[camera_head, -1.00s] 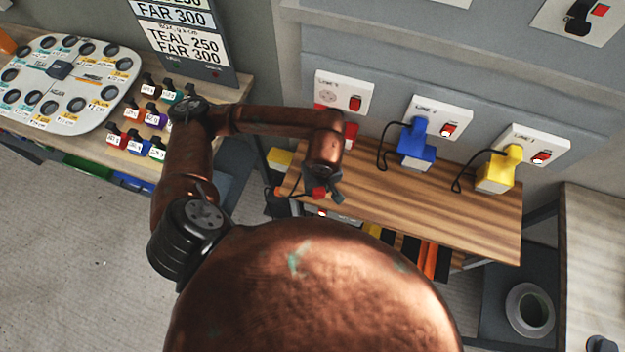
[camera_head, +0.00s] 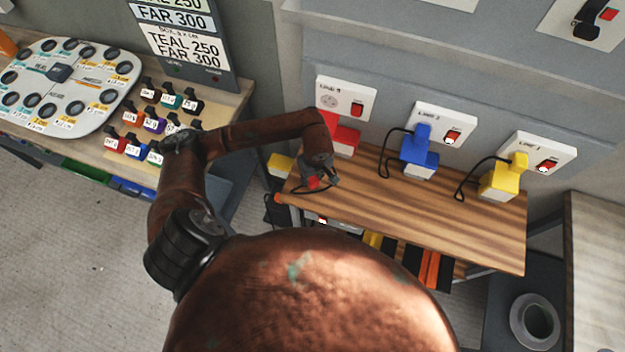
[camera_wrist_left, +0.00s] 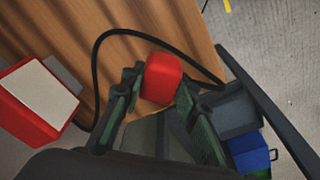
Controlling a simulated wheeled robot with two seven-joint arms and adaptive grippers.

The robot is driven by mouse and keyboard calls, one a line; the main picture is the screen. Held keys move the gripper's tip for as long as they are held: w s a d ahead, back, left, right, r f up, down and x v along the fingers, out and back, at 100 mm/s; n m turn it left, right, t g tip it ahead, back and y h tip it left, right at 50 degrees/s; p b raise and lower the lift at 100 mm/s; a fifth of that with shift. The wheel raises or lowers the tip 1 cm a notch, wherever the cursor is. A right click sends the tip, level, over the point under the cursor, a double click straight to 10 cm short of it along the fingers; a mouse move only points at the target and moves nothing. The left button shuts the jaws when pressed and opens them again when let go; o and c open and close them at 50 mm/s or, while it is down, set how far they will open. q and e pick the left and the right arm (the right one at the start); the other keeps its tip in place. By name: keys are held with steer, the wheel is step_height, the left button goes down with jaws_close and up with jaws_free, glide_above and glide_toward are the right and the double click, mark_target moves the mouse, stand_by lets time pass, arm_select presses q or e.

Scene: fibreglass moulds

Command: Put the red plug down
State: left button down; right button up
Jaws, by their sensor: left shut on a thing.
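The red plug (camera_head: 313,183) is in my left gripper (camera_head: 320,180), at the left end of the wooden shelf (camera_head: 440,212). In the left wrist view the plug (camera_wrist_left: 161,78) sits between the two dark green fingers (camera_wrist_left: 158,100), which are shut on it. A black cable loops beside it over the wood. Whether the plug touches the wood cannot be told. My right gripper is not in view.
A red block (camera_head: 345,138) stands behind my gripper, below a wall socket (camera_head: 347,98). Blue (camera_head: 418,148) and yellow (camera_head: 499,180) plugs with cables stand to the right. Bare wood lies in front of them.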

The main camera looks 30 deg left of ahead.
mark_target(312, 181)
arm_select(q)
steer(key=shift+w+a+f, duration=0.2)
steer(key=shift+w+f, duration=0.1)
steer(key=shift+f, duration=0.1)
steer(key=shift+w+a+f, duration=0.1)
steer(key=shift+f, duration=0.8)
steer(key=shift+w+a+f, duration=0.1)
steer(key=shift+f, duration=0.8)
steer(key=shift+f, duration=0.1)
steer(key=shift+f+b, duration=0.4)
steer(key=shift+b, duration=0.1)
steer(key=c, duration=1.8)
jaws_free()
steer(key=shift+c, duration=0.2)
steer(key=o, duration=0.3)
steer(key=shift+r, duration=0.1)
steer(key=shift+o, duration=0.2)
steer(key=shift+r, duration=0.1)
